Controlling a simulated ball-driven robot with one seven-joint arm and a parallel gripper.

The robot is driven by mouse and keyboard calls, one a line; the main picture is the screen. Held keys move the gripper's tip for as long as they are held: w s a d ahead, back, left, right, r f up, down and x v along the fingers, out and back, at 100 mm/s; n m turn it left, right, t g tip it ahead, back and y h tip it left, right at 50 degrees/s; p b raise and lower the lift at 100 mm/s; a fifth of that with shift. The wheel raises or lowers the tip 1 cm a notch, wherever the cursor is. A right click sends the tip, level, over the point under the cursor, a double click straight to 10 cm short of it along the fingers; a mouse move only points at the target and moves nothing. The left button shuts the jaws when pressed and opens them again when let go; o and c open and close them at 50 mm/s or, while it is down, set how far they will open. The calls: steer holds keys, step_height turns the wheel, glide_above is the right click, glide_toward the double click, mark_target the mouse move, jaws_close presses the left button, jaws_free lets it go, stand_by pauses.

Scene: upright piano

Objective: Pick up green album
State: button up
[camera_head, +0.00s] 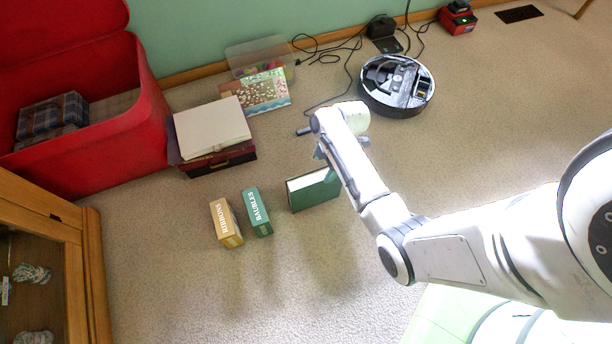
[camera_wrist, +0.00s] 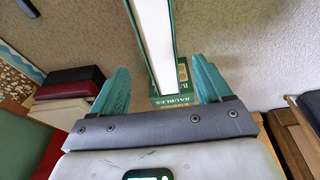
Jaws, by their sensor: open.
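The green album (camera_head: 316,192) stands upright on the carpet in the head view, right of the green "BAUBLES" box, with its pale page edges facing up. My gripper (camera_head: 320,154) is just above it, and the arm hides the album's right end. In the wrist view the album (camera_wrist: 156,45) shows as a white page block with thin green covers on both sides. It lies in line with the gap between my two open teal fingers (camera_wrist: 160,68). There is space on either side of it. I cannot tell how far down the fingers reach beside the covers.
The "BAUBLES" box (camera_head: 258,212) and tan "RIBBONS" box (camera_head: 226,224) stand left of the album. A dark red box with a cream one on top (camera_head: 212,128), a red chest (camera_head: 95,130) and a robot vacuum (camera_head: 396,86) are further off. Carpet is clear in front.

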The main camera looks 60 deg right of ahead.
mark_target(315, 190)
steer(key=b+x, duration=0.6)
steer(key=x, duration=0.4)
steer(key=shift+a+f+b, duration=0.2)
steer(key=shift+f+b, duration=0.05)
steer(key=shift+b, duration=0.05)
steer(key=shift+r, duration=0.1)
jaws_close()
stand_by(0.4)
